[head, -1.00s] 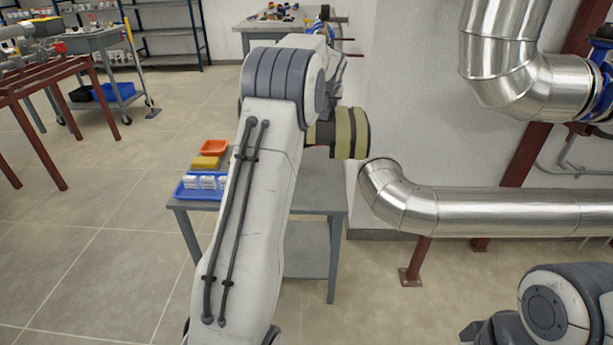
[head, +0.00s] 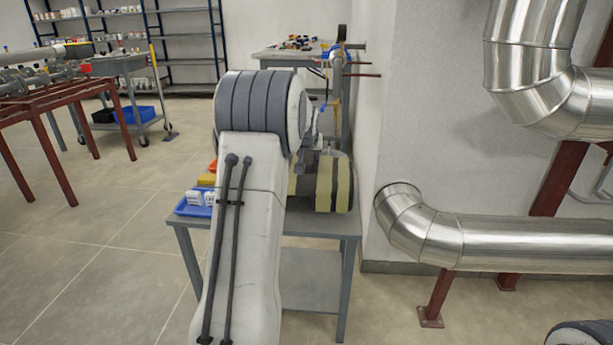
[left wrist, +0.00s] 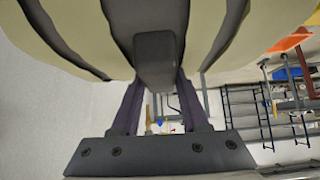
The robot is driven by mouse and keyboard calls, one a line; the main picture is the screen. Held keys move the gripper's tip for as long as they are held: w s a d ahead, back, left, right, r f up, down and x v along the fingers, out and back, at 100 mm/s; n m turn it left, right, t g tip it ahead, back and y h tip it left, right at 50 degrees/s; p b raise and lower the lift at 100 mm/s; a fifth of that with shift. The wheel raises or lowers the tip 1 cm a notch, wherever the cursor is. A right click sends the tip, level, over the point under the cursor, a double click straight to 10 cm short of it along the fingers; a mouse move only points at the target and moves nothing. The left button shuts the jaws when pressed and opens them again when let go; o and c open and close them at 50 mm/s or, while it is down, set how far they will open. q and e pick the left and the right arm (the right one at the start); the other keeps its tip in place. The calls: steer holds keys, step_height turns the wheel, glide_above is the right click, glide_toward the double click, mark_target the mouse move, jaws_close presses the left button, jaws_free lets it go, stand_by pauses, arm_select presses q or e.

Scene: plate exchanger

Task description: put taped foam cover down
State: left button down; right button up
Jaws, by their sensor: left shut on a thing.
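The taped foam cover (head: 333,184) is a thick cream roll with dark tape bands. In the head view it shows at the right end of the grey table top (head: 318,224), partly behind my left arm. It looks at or just above the table top; I cannot tell if it touches. In the left wrist view the cover (left wrist: 85,30) fills the top, against the fingers. My left gripper (left wrist: 157,62) is shut on it. In the head view that gripper is mostly hidden behind my arm. My right gripper is out of view.
A blue tray (head: 190,208) with white boxes and a yellow bin (head: 206,180) sit on the table's left side. A wall and a silver pipe (head: 500,240) stand close on the right. A second bench (head: 290,52) with small parts stands behind.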

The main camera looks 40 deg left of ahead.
mark_target(306, 170)
arm_select(q)
steer(key=shift+s+a+f, duration=0.2)
steer(key=shift+s, duration=0.05)
steer(key=shift+f, duration=0.25)
steer(key=shift+f+b, duration=0.95)
steer(key=shift+f, duration=0.9)
steer(key=shift+c, duration=2.1)
jaws_free()
